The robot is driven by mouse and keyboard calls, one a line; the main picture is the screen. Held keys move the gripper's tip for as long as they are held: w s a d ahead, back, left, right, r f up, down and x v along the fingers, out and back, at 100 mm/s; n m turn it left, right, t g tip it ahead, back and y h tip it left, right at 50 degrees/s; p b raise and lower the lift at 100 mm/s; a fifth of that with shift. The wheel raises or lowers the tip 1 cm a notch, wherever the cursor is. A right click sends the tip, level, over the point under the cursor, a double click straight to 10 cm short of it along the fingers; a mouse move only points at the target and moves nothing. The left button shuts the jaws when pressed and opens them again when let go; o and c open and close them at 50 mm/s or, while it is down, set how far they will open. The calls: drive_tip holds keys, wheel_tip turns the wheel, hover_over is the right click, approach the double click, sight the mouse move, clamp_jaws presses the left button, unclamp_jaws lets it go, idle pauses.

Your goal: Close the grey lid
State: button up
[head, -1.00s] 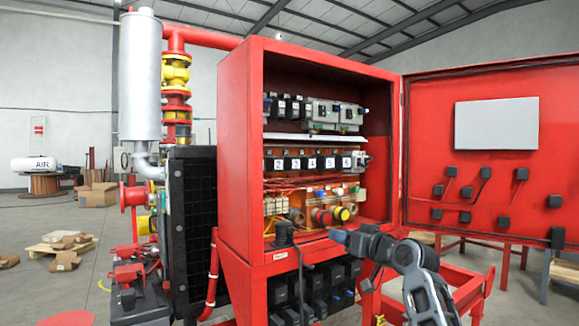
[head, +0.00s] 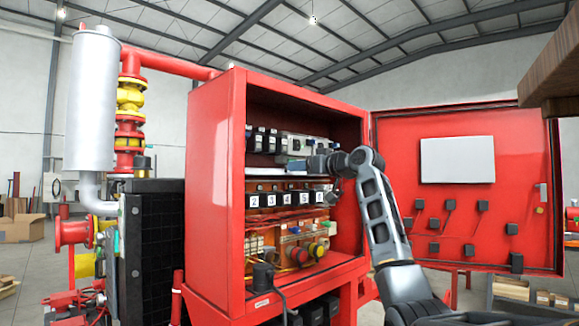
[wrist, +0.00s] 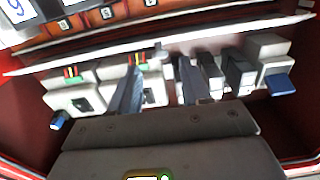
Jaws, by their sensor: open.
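I cannot pick out the grey lid for certain in either view. Light grey modules (head: 298,146) sit on the upper rail inside the red cabinet (head: 214,190). They also show close up in the wrist view (wrist: 72,98), some with blue parts at their ends. My gripper (head: 292,168) reaches into the cabinet opening from the right, just below the upper row. In the wrist view my gripper (wrist: 158,88) is open with nothing between its fingers, in front of the modules. My arm hides part of the cabinet's right side.
The cabinet's red door (head: 470,215) stands wide open at right, with a white panel and small black boxes. Numbered modules (head: 287,199) line the middle rail. A brown wooden edge (head: 550,75) juts in at upper right. A black radiator (head: 155,240) stands left.

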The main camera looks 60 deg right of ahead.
drive_tip(key=shift+p+x, duration=0.4)
drive_tip(key=shift+x, duration=1.8)
clamp_jaws()
